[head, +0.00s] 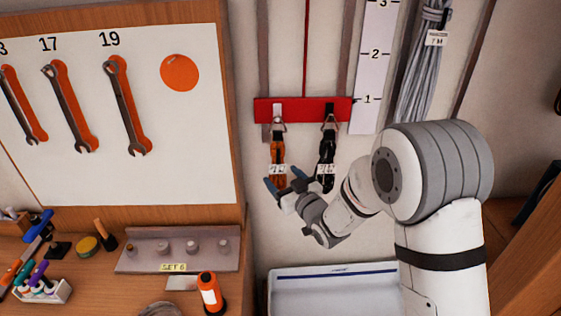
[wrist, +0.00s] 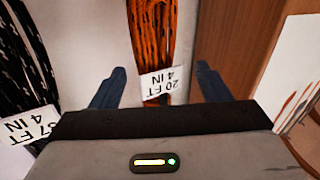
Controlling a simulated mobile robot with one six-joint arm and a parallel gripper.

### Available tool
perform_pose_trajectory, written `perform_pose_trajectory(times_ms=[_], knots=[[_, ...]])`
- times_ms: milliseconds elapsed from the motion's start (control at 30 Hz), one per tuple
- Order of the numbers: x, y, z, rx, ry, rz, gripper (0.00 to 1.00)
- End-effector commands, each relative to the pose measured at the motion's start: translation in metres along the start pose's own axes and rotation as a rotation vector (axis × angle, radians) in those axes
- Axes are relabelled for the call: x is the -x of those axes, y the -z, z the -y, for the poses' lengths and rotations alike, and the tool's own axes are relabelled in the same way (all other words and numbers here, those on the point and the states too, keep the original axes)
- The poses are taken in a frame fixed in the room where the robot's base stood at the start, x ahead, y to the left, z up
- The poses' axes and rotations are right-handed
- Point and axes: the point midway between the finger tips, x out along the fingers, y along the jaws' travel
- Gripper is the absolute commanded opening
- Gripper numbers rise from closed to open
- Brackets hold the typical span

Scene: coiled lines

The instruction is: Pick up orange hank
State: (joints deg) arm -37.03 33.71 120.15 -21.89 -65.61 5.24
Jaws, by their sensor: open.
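The orange hank (head: 278,152) hangs from a hook on the red bar (head: 300,110) on the wall, with a white tag near its lower part. In the wrist view the orange hank (wrist: 157,40) runs down from the top edge, and its tag (wrist: 163,85) reads "20 FT 4 IN". My gripper (head: 284,186) is open at the hank's lower end. In the wrist view its blue fingers (wrist: 160,88) stand apart on either side of the hank, with gaps on both sides. The hank's lowest part is hidden behind my gripper body.
A black hank (head: 327,150) hangs close on the right of the orange one; it also shows at left in the wrist view (wrist: 25,60). A wooden-framed wrench board (head: 190,150) stands left. A white tray (head: 335,290) lies below. A grey coil (head: 425,80) hangs upper right.

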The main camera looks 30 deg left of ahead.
Motion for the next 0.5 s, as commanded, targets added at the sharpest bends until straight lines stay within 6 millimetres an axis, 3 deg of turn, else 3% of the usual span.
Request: perform_pose_trajectory(times_ms=[300,500], knots=[[-0.04,-0.002,0.0,0.0,-0.004,0.002,0.7],[-0.044,-0.003,-0.001,0.0,-0.005,0.002,0.7]])
